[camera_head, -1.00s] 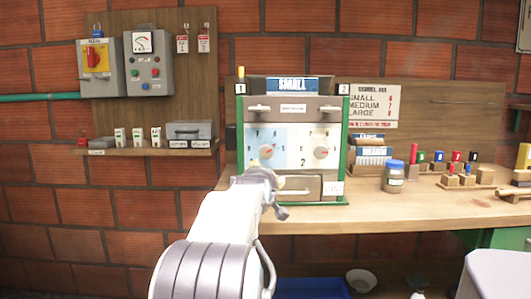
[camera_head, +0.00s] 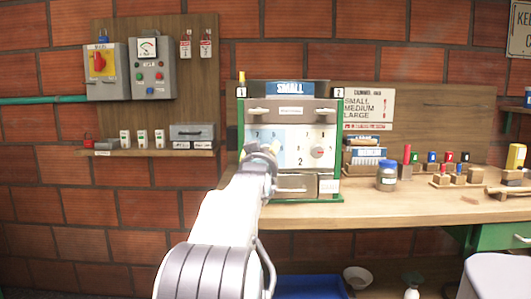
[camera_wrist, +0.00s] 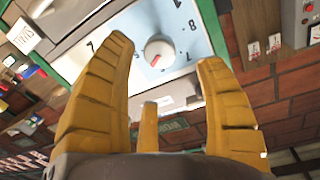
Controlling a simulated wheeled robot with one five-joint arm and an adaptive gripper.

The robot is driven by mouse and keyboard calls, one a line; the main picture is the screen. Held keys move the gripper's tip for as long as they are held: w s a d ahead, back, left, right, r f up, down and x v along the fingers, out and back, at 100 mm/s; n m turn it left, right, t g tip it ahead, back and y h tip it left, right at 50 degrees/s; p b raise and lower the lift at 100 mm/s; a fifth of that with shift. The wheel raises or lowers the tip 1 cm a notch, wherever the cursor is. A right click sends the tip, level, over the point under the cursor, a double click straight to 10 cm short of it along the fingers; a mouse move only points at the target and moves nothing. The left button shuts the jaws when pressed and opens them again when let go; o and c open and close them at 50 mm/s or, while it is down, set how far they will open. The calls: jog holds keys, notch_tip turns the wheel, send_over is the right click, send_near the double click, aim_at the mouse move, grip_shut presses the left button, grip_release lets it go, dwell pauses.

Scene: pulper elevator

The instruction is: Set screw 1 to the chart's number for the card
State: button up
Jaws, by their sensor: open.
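The machine's front panel (camera_head: 300,131) carries a blue-faced dial at left and a white-faced one at right. A blue card reading SMALL (camera_head: 290,88) sits on top. The chart (camera_head: 368,108) lists SMALL, MEDIUM, LARGE with red numbers too small to read. My gripper (camera_head: 262,158) covers the left knob in the head view. In the wrist view that round knob, screw 1 (camera_wrist: 158,52), with a red pointer mark, shows between the open yellow fingers of my gripper (camera_wrist: 166,52). No finger visibly grips it. Digits 7 and 8 show around it.
The right knob (camera_head: 318,152) is beside my gripper. A drawer with a handle (camera_head: 296,184) is below the panel. A jar (camera_head: 387,177) and several coloured pegs stand on the bench (camera_head: 400,209) at right. Control boxes (camera_head: 152,67) hang on the left wall.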

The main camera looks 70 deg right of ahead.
jog(key=shift+b+x, duration=0.85)
jog(key=shift+x, duration=2.8)
jog(key=c, duration=1.2)
